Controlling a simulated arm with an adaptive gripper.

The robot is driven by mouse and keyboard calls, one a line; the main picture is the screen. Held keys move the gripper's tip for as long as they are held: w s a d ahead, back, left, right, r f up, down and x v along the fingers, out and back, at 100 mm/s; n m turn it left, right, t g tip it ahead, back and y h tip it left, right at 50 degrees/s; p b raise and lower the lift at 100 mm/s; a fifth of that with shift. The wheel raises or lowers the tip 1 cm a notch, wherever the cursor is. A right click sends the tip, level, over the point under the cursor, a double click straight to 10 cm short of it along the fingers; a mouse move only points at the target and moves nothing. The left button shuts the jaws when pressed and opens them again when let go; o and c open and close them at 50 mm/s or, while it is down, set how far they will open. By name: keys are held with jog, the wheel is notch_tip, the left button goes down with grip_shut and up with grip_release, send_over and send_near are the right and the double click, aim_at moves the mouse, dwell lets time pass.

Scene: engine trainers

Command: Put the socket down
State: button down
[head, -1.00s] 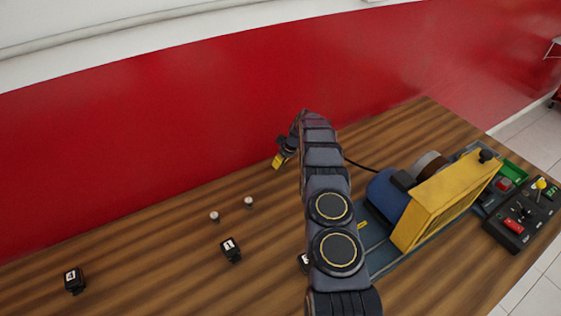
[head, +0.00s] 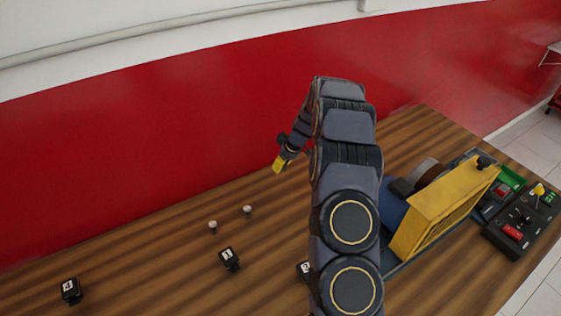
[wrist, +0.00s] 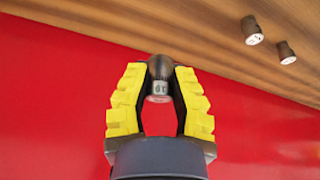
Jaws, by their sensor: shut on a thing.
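My gripper (head: 278,166) is above the table's back left part, in front of the red wall. In the wrist view its yellow fingers (wrist: 160,80) are shut on a small metal socket (wrist: 160,68) with a pale numbered band. The socket sits between the fingertips, clear of the wood. In the head view the held socket cannot be made out. Two other small sockets stand on the table, one on the left (head: 213,227) and one on the right (head: 247,211); both also show at upper right in the wrist view.
Black numbered blocks stand at the front: "4" (head: 71,290), "1" (head: 229,258), and one partly behind my arm (head: 304,270). A yellow and blue engine trainer (head: 445,210) and a control box (head: 522,222) fill the right. Bare wood (head: 130,245) lies left of the sockets.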

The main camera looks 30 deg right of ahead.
jog(key=s+a+r+m+h, duration=0.1)
jog(key=s+a+r+m, duration=0.1)
jog(key=s+a, duration=0.45)
jog(key=s+a+r+m, duration=0.1)
jog(key=s+a+m, duration=0.15)
jog(key=s, duration=0.65)
send_over(271, 203)
jog(key=s, duration=0.2)
jog(key=shift+n, duration=0.35)
jog(key=f, duration=0.8)
jog(key=shift+a+f, duration=0.2)
jog(key=shift+w+d+f, duration=0.2)
jog(key=shift+w+f, duration=0.35)
jog(key=shift+f, duration=1.6)
